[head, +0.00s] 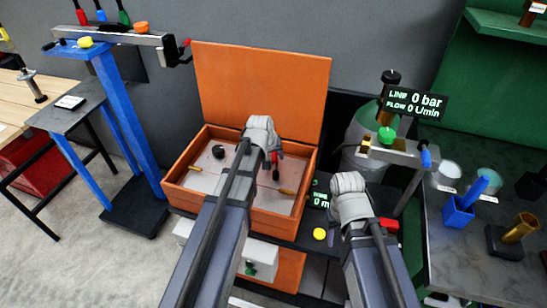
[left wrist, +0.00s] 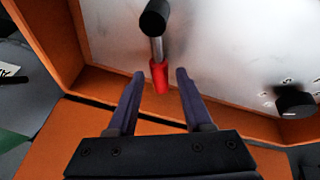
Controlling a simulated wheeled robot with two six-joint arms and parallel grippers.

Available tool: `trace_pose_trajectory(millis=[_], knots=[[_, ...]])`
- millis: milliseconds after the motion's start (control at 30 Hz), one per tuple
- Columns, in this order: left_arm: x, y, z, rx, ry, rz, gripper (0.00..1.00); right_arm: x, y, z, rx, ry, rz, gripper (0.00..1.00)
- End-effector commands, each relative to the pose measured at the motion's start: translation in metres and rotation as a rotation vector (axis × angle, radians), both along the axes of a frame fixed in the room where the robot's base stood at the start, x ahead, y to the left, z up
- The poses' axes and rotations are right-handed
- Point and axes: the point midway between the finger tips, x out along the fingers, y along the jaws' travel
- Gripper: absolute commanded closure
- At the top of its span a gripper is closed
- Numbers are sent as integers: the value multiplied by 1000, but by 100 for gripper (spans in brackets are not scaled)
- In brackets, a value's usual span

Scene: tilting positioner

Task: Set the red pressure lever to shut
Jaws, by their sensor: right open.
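The red pressure lever (left wrist: 159,75) shows in the left wrist view as a red grip on a grey shaft with a black end at the top, over a pale panel (left wrist: 220,45) in an orange box. My left gripper (left wrist: 160,74) is open, with a finger on each side of the red grip. A gap shows on both sides. In the head view my left gripper (head: 275,172) is inside the orange box (head: 183,199), largely hidden by my arm. My right gripper (head: 380,230) is open, right of the box, mostly hidden behind my arm. The display (head: 416,103) reads line 0 bar and flow 0.
The box's orange lid (head: 262,88) stands up behind it. A black knob (left wrist: 295,100) is on the panel, right of the lever. A blue stand (head: 120,110) is at left. At right, a bench (head: 470,240) bears a blue holder (head: 459,213) and a brass cup (head: 520,228).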

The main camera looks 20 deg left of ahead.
Motion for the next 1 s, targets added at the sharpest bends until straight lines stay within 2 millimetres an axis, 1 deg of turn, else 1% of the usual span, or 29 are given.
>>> trace_pose_trajectory(millis=[33,400,433,1000], knots=[[0,0,0,0,0,0,56,0,0,0,0,0,0,50],[0,0,0,0,0,0,98,0,0,0,0,0,0,50],[0,0,0,0,0,0,100,0,0,0,0,0,0,50],[0,0,0,0,0,0,100,0,0,0,0,0,0,50]])
